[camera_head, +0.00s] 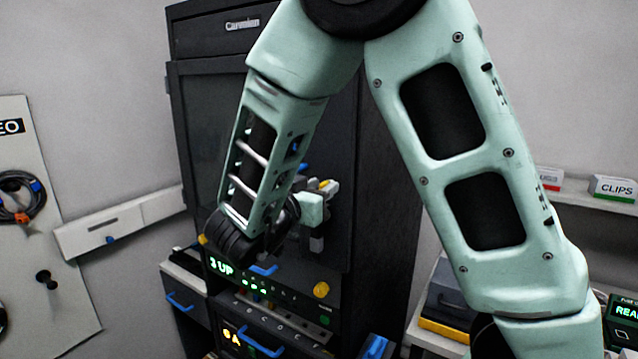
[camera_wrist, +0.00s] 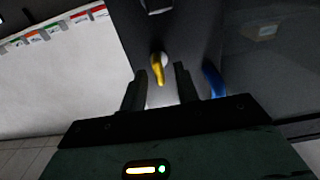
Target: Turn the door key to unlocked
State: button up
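The yellow door key (camera_wrist: 158,70) sits in a round silver lock (camera_wrist: 164,58) on the dark cabinet door (camera_wrist: 190,25). My gripper (camera_wrist: 160,76) is open, with one finger on each side of the key in the wrist view. A gap shows between the key and each finger, and I cannot tell how deep the fingers reach around it. In the head view my gripper (camera_head: 322,212) is at the right part of the cabinet front, close to the yellow key (camera_head: 326,186). My forearm hides part of the door.
A blue handle (camera_wrist: 214,80) is right of my gripper in the wrist view. A pegboard with a cable (camera_head: 20,195) is at left, and a shelf with boxes (camera_head: 612,187) at right.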

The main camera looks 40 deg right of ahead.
grip_shut()
jog(key=shift+f+m+b, duration=0.15)
jog(key=shift+m+b, duration=0.15)
jog(key=shift+b, duration=0.3)
jog(key=m+b, duration=0.5)
jog(key=b, duration=0.4)
jog(key=m+b, duration=0.6)
jog(key=b, duration=0.4)
jog(key=m+b, duration=0.6)
jog(key=b, duration=0.4)
jog(key=shift+s+d+f, duration=0.2)
jog(key=shift+s+f, duration=0.15)
jog(key=shift+f, duration=0.05)
jog(key=shift+r+m+b, duration=0.1)
jog(key=shift+m+b, duration=0.2)
